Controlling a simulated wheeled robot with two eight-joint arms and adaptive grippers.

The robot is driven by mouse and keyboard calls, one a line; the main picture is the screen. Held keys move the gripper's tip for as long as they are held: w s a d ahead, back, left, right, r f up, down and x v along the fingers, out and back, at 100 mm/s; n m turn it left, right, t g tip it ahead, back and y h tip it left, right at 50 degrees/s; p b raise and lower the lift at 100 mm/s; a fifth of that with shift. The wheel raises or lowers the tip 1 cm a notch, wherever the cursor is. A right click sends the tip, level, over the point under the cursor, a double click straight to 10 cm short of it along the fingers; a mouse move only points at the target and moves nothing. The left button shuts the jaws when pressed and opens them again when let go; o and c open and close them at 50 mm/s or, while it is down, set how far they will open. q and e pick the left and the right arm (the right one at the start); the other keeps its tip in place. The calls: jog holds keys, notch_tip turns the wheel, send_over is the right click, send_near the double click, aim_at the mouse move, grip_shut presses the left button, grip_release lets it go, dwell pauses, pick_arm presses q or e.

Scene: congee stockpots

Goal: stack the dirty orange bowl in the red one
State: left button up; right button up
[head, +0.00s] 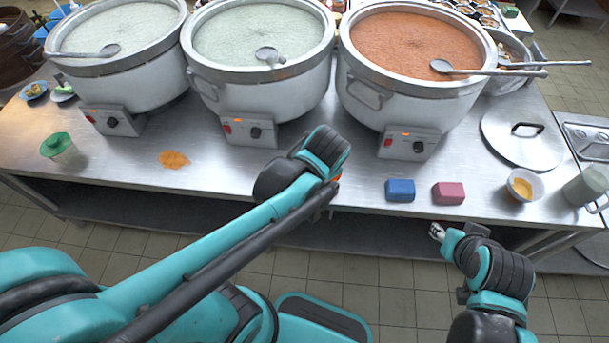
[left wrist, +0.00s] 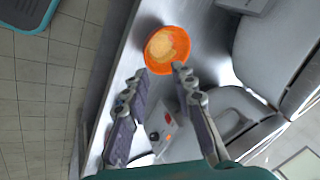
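The orange bowl (left wrist: 180,67) stands on the steel counter in the left wrist view, with a yellowish residue inside. My left gripper (left wrist: 160,74) is open and empty; its fingertips point at the bowl's near rim, and I cannot tell whether they touch it. In the head view my left wrist covers the bowl and the gripper, and only a small orange sliver shows beside it. I see no red bowl in either view. My right gripper (head: 437,231) is in front of the counter's front edge; its fingers are too small to read.
Three large stockpots (head: 265,95) line the counter's back. A blue sponge (head: 400,190), a pink-red sponge (head: 449,193), a white bowl (head: 524,185) with yellow contents and a mug (head: 586,187) stand right.

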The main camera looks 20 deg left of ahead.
pick_arm(q)
jog(key=s+a+r+n+t+h, duration=0.2)
jog(key=s+a+r+n, duration=0.1)
jog(key=s+n, duration=0.4)
jog(key=shift+s+r, duration=0.15)
jog(key=shift+s, duration=0.05)
notch_tip(320, 180, down, 5)
jog(key=b, duration=0.4)
jog(key=shift+r+b, duration=0.2)
jog(key=shift+b, duration=0.1)
